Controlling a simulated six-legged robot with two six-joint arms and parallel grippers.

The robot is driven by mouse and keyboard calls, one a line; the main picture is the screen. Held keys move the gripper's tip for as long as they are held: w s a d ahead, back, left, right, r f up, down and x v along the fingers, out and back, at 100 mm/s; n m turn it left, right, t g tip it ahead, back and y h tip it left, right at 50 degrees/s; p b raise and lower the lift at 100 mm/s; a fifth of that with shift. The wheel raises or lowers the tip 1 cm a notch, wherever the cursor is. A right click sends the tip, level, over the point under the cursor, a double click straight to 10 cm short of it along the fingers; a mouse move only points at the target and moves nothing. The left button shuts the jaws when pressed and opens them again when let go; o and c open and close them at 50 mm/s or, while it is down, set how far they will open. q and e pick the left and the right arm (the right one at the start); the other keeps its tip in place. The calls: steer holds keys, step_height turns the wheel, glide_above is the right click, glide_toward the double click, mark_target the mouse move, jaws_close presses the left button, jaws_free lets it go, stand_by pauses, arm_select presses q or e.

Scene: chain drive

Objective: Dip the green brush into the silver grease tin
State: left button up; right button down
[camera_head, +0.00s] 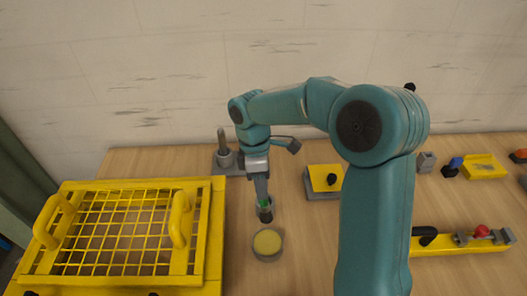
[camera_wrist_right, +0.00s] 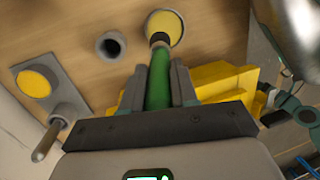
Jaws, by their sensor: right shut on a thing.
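My right gripper (camera_head: 265,208) points down and is shut on the green brush (camera_head: 264,202). In the right wrist view the brush's green handle (camera_wrist_right: 158,90) sits between the two grey fingers, its dark tip pointing away from the gripper. The silver grease tin (camera_head: 281,248), filled with yellow, stands on the table just in front of the brush. In the head view a small gap shows between the dark tip and the tin. In the wrist view the tip overlaps the yellow grease (camera_wrist_right: 168,29); contact cannot be told. My left gripper is not in view.
A yellow crate with a grid lid (camera_head: 215,245) stands left of the tin. A grey base with an upright peg (camera_head: 222,142) is behind. A yellow rail (camera_head: 462,246) lies farther right. My right arm hides table between.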

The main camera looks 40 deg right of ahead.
mark_target(261, 207)
steer(key=shift+s+a+f+p, duration=0.35)
steer(key=shift+s+a, duration=0.25)
steer(key=shift+s, duration=0.15)
steer(key=shift+a+f+n+g, duration=0.1)
steer(key=shift+a+n+g, duration=0.2)
steer(key=shift+g, duration=0.1)
steer(key=shift+f, duration=0.25)
step_height(261, 207, down, 5)
steer(key=b, duration=0.4)
steer(key=shift+f+b, duration=0.35)
steer(key=shift+b, duration=0.15)
steer(key=shift+f+b, duration=0.35)
steer(key=shift+f, duration=0.3)
stand_by(0.4)
